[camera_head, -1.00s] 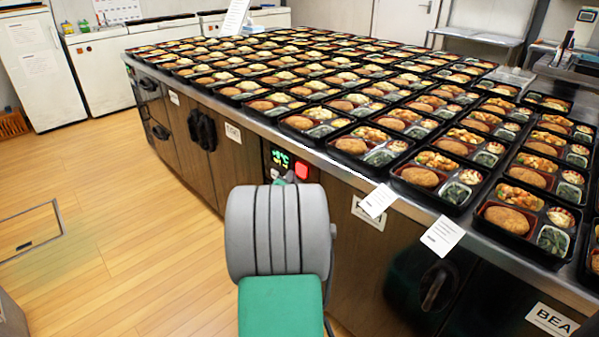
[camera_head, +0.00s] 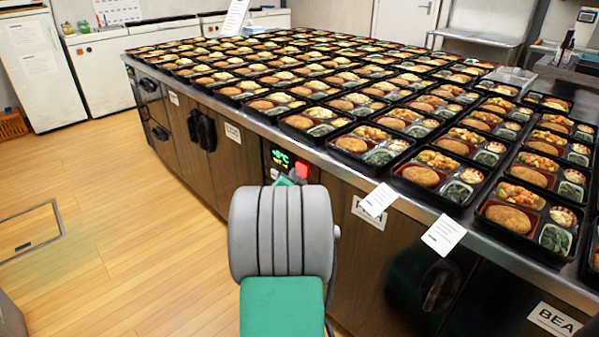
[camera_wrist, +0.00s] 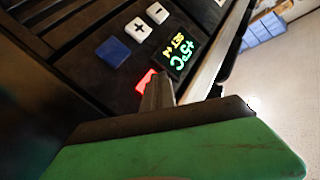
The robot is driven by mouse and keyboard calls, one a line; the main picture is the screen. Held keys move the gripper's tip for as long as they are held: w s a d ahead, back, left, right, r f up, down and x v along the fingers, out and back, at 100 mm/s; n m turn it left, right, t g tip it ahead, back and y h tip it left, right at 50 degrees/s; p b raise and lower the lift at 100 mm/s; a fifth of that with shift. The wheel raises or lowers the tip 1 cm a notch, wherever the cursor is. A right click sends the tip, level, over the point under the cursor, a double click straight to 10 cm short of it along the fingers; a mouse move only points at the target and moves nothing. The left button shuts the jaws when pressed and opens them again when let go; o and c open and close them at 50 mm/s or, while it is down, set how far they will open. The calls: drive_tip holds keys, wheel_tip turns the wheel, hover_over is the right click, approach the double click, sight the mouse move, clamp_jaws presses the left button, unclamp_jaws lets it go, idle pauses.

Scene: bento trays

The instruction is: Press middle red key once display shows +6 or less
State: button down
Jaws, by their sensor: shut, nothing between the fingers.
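The control panel's display (camera_wrist: 178,53) in the wrist view reads +5°C in green, with SET +4 above it in yellow. The red key (camera_wrist: 144,80) is lit and partly hidden behind my gripper (camera_wrist: 158,90). My gripper is shut and empty, its narrow tip over or just in front of the red key; I cannot tell if it touches. In the head view the display (camera_head: 281,158) and the red key (camera_head: 301,169) sit on the counter's front, and my gripper (camera_head: 290,179) shows just below them, mostly hidden by my arm.
A blue key (camera_wrist: 112,52), a plus key (camera_wrist: 139,29) and a minus key (camera_wrist: 157,12) sit beside the display. The steel counter (camera_head: 330,160) carries many bento trays. Paper slips (camera_head: 444,235) hang over its edge. Black door handles (camera_head: 203,130) stick out. The wooden floor (camera_head: 130,240) at left is clear.

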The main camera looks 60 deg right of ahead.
drive_tip(key=shift+s+d, duration=0.1)
drive_tip(key=shift+d, duration=0.2)
drive_tip(key=shift+a, duration=0.1)
idle(0.4)
drive_tip(key=shift+w+a, duration=0.2)
drive_tip(key=shift+a, duration=0.55)
drive_tip(key=shift+w+a+b, duration=0.2)
drive_tip(key=shift+a+b, duration=0.05)
drive_tip(key=shift+a, duration=0.55)
drive_tip(key=shift+w+a+b, duration=0.15)
drive_tip(key=shift+a+b, duration=0.15)
drive_tip(key=shift+a, duration=0.55)
drive_tip(key=shift+w+a+b, duration=0.2)
drive_tip(key=shift+a+b, duration=0.05)
drive_tip(key=shift+a, duration=0.55)
